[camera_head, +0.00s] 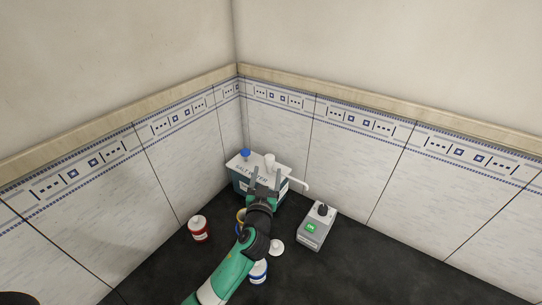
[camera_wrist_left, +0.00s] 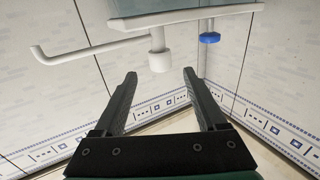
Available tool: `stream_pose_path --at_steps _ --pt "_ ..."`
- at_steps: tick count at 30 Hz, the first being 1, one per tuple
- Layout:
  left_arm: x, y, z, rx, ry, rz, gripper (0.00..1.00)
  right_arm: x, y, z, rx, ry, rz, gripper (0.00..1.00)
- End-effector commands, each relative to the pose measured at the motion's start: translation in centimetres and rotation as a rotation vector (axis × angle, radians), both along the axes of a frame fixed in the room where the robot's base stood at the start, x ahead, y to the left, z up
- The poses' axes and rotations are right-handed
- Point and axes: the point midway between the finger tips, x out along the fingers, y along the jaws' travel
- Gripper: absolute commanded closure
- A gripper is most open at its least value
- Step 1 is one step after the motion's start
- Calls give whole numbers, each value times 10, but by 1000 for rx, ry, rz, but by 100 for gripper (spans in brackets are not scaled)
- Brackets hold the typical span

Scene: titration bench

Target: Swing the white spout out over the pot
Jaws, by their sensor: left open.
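The white spout (camera_head: 298,184) sticks out to the right from the salt water tank (camera_head: 243,181) in the back corner. In the left wrist view, which looks upside down, the spout (camera_wrist_left: 95,42) runs left from a white upright post (camera_wrist_left: 157,60) and has a bent end. My left gripper (camera_head: 266,181) is open and empty in front of the tank. In the wrist view its fingers (camera_wrist_left: 160,95) lie on either side below the post, apart from the spout. I cannot clearly make out a pot; my arm hides part of the bench.
A red jar (camera_head: 199,229) stands left of my arm. A grey device (camera_head: 313,232) with a green display and black knob stands to the right. A white disc (camera_head: 276,247) and a blue-and-white jar (camera_head: 258,272) are close by my arm. The dark bench at front right is clear.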

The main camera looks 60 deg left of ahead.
Motion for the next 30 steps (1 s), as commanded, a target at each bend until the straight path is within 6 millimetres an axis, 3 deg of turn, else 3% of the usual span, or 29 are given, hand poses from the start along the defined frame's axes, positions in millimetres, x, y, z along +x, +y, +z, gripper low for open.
stream_pose_path --at_steps 12,18,25,30 --pt "49 72 -1 0 -1 2 26 0 0 -16 0 0 0 50" --pt "58 85 0 -1 -1 1 26 0 0 -19 0 0 0 50" --pt "59 86 0 -1 -1 0 26 0 0 -18 0 0 0 50" --pt "58 85 0 -1 -1 1 55 0 0 -18 0 0 0 50"
